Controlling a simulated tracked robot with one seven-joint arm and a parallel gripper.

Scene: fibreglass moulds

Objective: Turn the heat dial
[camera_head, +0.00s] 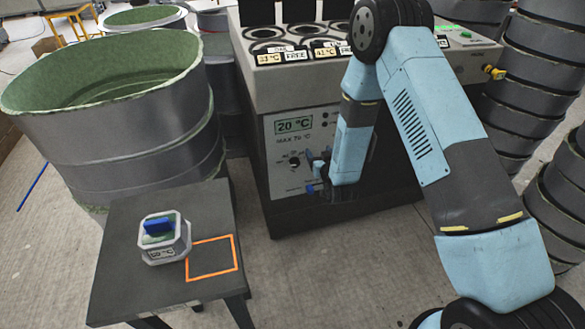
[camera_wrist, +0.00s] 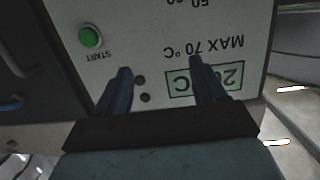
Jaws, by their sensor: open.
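The heat dial (camera_head: 295,161) is a small dark knob on the pale front panel of the machine (camera_head: 277,190), below a green display (camera_head: 294,125) reading 20 °C and the words MAX 70 °C. In the wrist view the panel is upside down, with the display (camera_wrist: 197,82) and part of the scale numbers at the top edge; the dial itself is outside that view. My gripper (camera_head: 318,172) is just right of the dial in the head view. In the wrist view its two fingers (camera_wrist: 161,68) are spread, with nothing between them.
A green START button (camera_wrist: 90,37) is on the panel. A dark table (camera_head: 130,290) with a grey mould holding a blue piece (camera_head: 160,235) and an orange square outline (camera_head: 212,258) stands at left. A large round mould (camera_head: 140,140) stands behind it. Stacked moulds (camera_head: 535,90) stand right.

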